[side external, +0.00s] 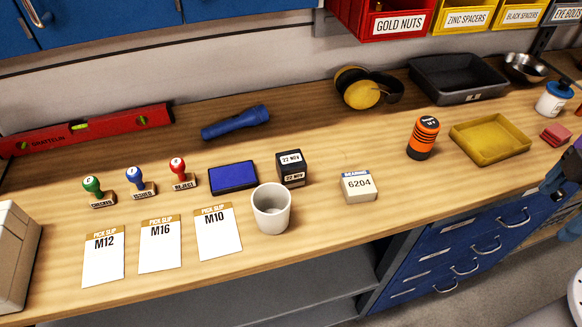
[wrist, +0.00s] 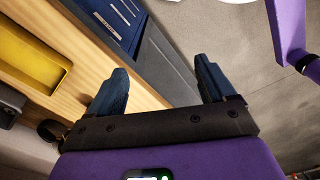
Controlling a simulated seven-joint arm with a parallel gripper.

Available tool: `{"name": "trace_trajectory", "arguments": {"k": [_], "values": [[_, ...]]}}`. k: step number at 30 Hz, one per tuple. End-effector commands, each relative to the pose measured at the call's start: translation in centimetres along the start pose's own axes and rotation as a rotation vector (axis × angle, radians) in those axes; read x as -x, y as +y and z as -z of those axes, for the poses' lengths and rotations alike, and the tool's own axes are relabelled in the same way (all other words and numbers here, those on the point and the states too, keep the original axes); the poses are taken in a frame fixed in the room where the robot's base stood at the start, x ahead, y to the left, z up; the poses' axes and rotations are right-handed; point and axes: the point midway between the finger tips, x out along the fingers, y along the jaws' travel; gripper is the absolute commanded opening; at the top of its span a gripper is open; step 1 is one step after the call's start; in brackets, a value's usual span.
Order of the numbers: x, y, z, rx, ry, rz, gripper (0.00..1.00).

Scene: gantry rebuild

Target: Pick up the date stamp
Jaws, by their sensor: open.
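The date stamp (side external: 291,168) is a small black block with white "22 NOV" labels on its top and front. It stands on the wooden bench, behind the white cup and right of the blue ink pad. My gripper (wrist: 160,78) is open and empty in the wrist view, its two dark blue fingers wide apart. In the side external view only part of my gripper (side external: 564,198) shows at the right edge, far to the right of the date stamp. The wrist view does not show the date stamp.
A white cup (side external: 271,209) stands close in front of the date stamp. The blue ink pad (side external: 233,177) lies left of it, and a bearing box (side external: 358,187) stands to the right. Hand stamps (side external: 140,184), an orange-black can (side external: 423,138) and a yellow tray (side external: 490,140) are farther off.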

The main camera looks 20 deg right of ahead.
Motion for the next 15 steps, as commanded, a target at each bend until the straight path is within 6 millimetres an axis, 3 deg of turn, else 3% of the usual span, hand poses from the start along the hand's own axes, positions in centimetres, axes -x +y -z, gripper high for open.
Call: {"name": "trace_trajectory", "arguments": {"k": [5,8,15], "values": [[-0.4,-0.3,0.9,-0.115,-0.039,0.065,0.83],[-0.9,-0.8,2.2,-0.272,-0.087,0.152,0.83],[-1.6,-1.6,7.5,-0.729,-0.208,0.407,0.83]]}}
